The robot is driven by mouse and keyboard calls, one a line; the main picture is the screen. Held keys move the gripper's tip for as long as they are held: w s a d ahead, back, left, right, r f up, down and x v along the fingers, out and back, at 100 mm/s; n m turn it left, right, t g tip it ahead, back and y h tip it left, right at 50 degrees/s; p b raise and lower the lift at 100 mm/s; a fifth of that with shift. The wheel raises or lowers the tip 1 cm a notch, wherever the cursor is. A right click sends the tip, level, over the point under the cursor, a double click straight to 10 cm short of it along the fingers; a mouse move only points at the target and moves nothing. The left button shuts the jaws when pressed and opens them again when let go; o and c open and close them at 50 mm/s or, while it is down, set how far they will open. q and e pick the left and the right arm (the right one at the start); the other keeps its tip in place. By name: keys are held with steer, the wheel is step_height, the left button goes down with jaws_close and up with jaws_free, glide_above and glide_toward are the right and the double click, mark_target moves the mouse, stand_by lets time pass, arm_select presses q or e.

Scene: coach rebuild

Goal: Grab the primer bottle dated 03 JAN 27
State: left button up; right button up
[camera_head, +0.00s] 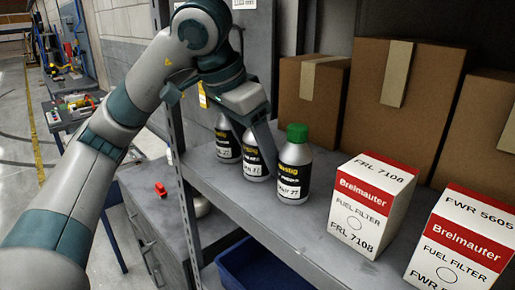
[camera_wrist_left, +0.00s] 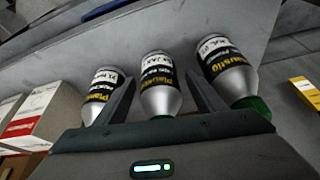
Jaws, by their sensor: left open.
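Three silver primer bottles with black labels and white date strips stand in a row on the grey shelf. In the head view they are the left bottle (camera_head: 227,143), the middle bottle (camera_head: 253,163) and the front bottle (camera_head: 292,180), whose green cap shows. The dates are too small or blurred to read surely. My left gripper (camera_head: 262,150) is open, with its fingers reaching down at the middle bottle and hiding its top. In the left wrist view the middle bottle (camera_wrist_left: 159,88) stands between the two fingers, with one bottle (camera_wrist_left: 101,92) and another (camera_wrist_left: 228,62) outside them. My right gripper is not in view.
White and red fuel filter boxes (camera_head: 370,205) (camera_head: 462,240) stand right of the bottles. Brown cartons (camera_head: 312,98) stand behind. A shelf upright (camera_head: 185,190) rises at the left. A blue bin (camera_head: 260,275) sits below the shelf (camera_head: 310,250).

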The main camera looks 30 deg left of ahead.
arm_select(q)
steer(key=c, duration=1.4)
steer(key=shift+o, duration=0.2)
steer(key=shift+r, duration=0.1)
steer(key=shift+r+b, duration=0.85)
steer(key=shift+r, duration=0.55)
steer(key=shift+s+a+r, duration=0.1)
steer(key=shift+r, duration=0.15)
steer(key=s+a+b, duration=0.2)
steer(key=s+a, duration=0.2)
steer(key=s, duration=0.4)
steer(key=s+a+b, duration=0.2)
steer(key=s+a, duration=0.2)
steer(key=s, duration=0.3)
steer(key=shift+s+b, duration=0.35)
steer(key=shift+s, duration=0.05)
steer(key=shift+a, duration=0.1)
